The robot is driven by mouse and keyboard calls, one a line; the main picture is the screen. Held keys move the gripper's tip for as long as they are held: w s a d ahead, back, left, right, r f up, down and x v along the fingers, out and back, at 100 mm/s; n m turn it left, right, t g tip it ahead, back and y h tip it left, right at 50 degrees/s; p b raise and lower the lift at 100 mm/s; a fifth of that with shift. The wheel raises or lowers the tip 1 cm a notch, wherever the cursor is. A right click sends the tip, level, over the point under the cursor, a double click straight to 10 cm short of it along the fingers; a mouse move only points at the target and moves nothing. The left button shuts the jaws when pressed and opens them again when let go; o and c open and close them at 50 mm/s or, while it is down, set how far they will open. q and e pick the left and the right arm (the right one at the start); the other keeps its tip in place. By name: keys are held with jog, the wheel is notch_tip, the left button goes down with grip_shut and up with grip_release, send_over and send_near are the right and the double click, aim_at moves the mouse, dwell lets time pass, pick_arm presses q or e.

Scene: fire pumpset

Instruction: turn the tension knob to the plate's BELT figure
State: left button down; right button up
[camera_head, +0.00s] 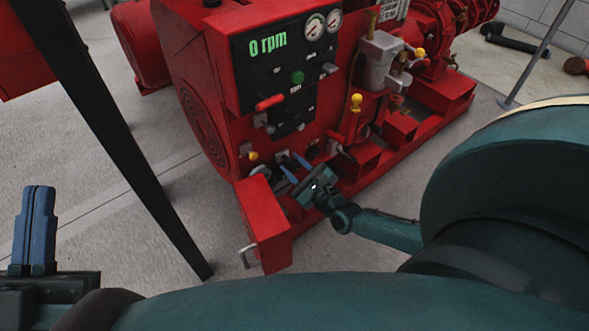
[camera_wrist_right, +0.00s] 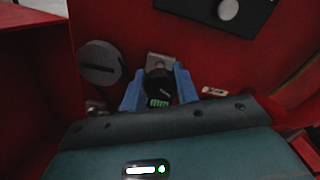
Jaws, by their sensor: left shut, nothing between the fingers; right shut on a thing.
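My right gripper (camera_head: 293,166) reaches in low at the front of the red pumpset (camera_head: 200,75). In the right wrist view its blue fingers (camera_wrist_right: 159,88) are shut on the sides of a dark knob (camera_wrist_right: 158,82), which stands in front of a grey bracket (camera_wrist_right: 160,61). A small green readout (camera_wrist_right: 158,103) shows just below the knob; its figure is too small to read. In the head view the knob is hidden by the gripper. A plate with lettering (camera_head: 394,9) at the top is unreadable. My left gripper (camera_head: 40,190) is shut and empty at the lower left.
A red box (camera_head: 262,222) stands close left of the right gripper. A round slotted grey cap (camera_wrist_right: 101,63) is left of the knob. A black post (camera_head: 115,130) crosses the left.

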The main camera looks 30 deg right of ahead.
pick_arm(q)
jog(key=shift+r+m+h, duration=0.3)
pick_arm(e)
jog(key=shift+m, duration=0.5)
pick_arm(q)
jog(key=shift+r, duration=0.15)
pick_arm(e)
jog(key=o, duration=1)
jog(key=shift+c, duration=0.2)
jog(key=shift+s, duration=0.2)
pick_arm(q)
jog(key=f+n+y+p, duration=0.2)
jog(key=f, duration=0.1)
jog(key=f+n+g+y+p, duration=0.1)
jog(key=shift+s+d+f+n+y, duration=0.2)
jog(key=shift+s+f+n+y, duration=0.1)
jog(key=shift+s+n+y, duration=0.1)
pick_arm(e)
jog(key=s+d, duration=0.1)
jog(key=s, duration=1.1)
jog(key=shift+s, duration=0.4)
pick_arm(q)
jog(key=shift+w, duration=0.1)
